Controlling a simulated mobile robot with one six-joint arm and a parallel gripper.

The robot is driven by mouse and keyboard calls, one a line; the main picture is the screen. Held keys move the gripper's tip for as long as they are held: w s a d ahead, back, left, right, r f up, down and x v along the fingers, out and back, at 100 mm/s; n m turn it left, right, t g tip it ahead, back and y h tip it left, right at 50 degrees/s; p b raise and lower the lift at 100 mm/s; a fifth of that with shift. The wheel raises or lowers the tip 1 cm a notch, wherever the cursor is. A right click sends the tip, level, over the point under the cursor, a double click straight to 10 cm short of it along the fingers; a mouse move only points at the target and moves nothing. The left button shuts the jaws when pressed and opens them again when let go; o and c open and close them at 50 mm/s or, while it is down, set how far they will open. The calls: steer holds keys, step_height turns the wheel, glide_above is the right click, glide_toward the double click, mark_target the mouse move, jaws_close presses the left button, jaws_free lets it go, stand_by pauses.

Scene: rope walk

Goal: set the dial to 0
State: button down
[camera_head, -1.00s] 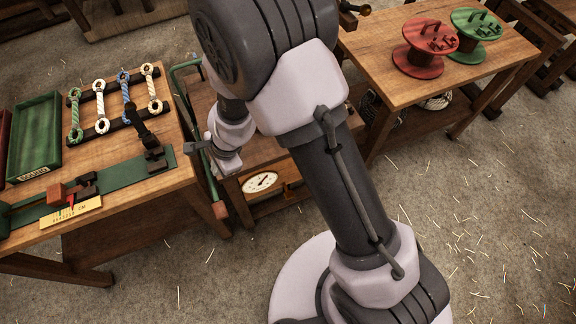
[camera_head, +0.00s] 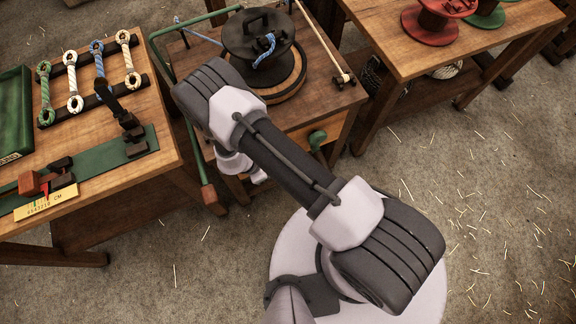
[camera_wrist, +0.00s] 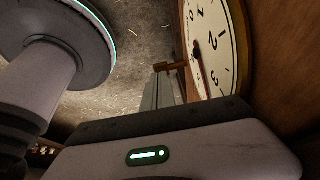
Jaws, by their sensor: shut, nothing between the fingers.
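The dial (camera_wrist: 218,50) is a round white face in a brass-coloured rim at the right of the wrist view, seen steeply from the side. The numerals 1, 2 and 3 show, and a dark hub sits at its left part. In the head view my arm hides the dial.
A wooden stand bears a black spool (camera_head: 258,35) with blue rope, and a green knob (camera_head: 317,138) is on its front. A green rail (camera_head: 196,150) runs down its left side. A table with rope samples (camera_head: 90,75) stands left; a table with a red spool (camera_head: 430,22) stands right.

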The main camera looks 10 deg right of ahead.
steer(key=shift+w+d+f+h, duration=0.15)
steer(key=shift+d+h, duration=0.05)
steer(key=shift+d, duration=0.2)
steer(key=shift+w+d+f+h, duration=0.1)
steer(key=shift+d+f+h, duration=0.1)
steer(key=shift+d, duration=0.2)
steer(key=shift+b+x, duration=1.6)
steer(key=shift+x, duration=1.9)
